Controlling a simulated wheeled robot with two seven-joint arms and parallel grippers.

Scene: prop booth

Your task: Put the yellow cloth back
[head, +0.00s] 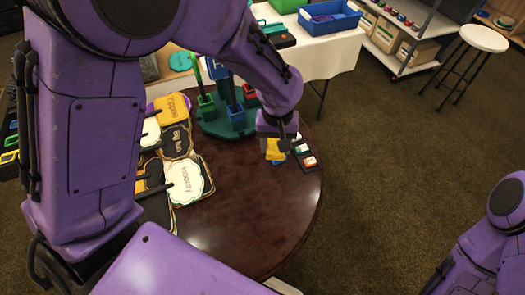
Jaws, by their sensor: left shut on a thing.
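The yellow cloth (273,152) is a small yellow patch at the far right part of the round dark table, just under my left gripper (284,141). My left gripper points down and is shut on the cloth; its fingertips are small and dark here, and it partly hides the cloth. A bit of blue shows beside the cloth's lower edge. My right arm shows at the lower right, but its gripper is out of view.
A black tray (309,168) with small coloured items is right of the cloth. A green round stand (225,129) with upright posts is behind left. Several label signs (186,180) lie at the table's left. The table's front middle (250,215) is clear. A white stool (483,38) stands far right.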

